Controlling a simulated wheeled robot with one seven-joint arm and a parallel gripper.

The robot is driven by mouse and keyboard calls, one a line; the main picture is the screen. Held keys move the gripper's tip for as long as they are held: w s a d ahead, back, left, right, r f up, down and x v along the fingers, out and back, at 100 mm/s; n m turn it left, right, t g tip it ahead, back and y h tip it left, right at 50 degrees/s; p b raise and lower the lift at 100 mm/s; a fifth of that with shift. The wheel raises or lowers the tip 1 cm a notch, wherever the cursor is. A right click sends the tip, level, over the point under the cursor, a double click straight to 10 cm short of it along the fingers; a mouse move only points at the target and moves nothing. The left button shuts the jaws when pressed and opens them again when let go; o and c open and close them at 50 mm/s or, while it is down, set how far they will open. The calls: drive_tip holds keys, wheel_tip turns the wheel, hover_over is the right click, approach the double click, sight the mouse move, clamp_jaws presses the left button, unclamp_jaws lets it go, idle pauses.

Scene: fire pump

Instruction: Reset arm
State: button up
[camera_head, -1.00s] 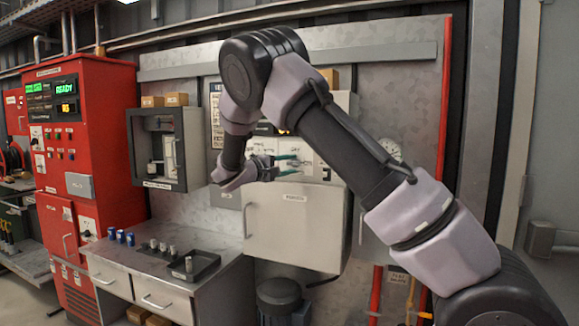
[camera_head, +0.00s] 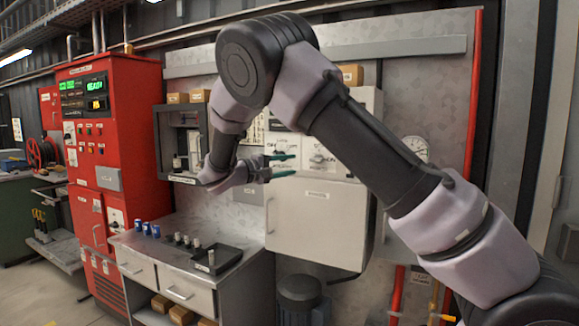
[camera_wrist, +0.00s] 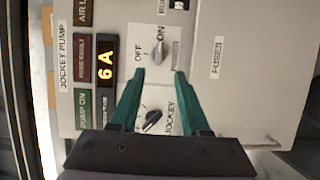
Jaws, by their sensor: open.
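My gripper (camera_head: 283,165) is held out in front of the white control panel (camera_head: 340,168) in the head view. In the wrist view its two green fingers (camera_wrist: 157,75) are apart with nothing held between them. Beyond the fingers is a grey rotary knob (camera_wrist: 158,53) marked OFF and ON. A black knob (camera_wrist: 152,117) labelled JOCKEY shows between the fingers, nearer the gripper's base. I cannot tell from the views how far the fingertips are from the panel. My arm is bent at the elbow and covers part of the panel in the head view.
A red cabinet (camera_head: 110,150) with lit displays stands at the left. An open grey box (camera_head: 183,145) hangs beside the panel. Below is a bench (camera_head: 205,232) with blue and grey fuses and a black tray (camera_head: 217,259). A pressure gauge (camera_head: 414,150) is at the right.

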drive_tip(key=s+d+m+g+y, duration=0.35)
drive_tip(key=s+d, duration=0.25)
drive_tip(key=d, duration=0.5)
drive_tip(key=s+d+m+g+y, duration=0.2)
drive_tip(key=s+d+g+y, duration=0.3)
drive_tip(key=d, duration=0.5)
drive_tip(key=s+r+m+t+y, duration=0.2)
drive_tip(key=s+r+m+y, duration=0.1)
drive_tip(key=s, duration=0.7)
drive_tip(key=s+r+m+t+y, duration=0.2)
drive_tip(key=s+r+m+y, duration=0.1)
drive_tip(key=s, duration=0.7)
drive_tip(key=shift+s+r+t+y, duration=0.3)
drive_tip(key=shift+s+t+y, duration=0.05)
drive_tip(key=shift+y, duration=0.5)
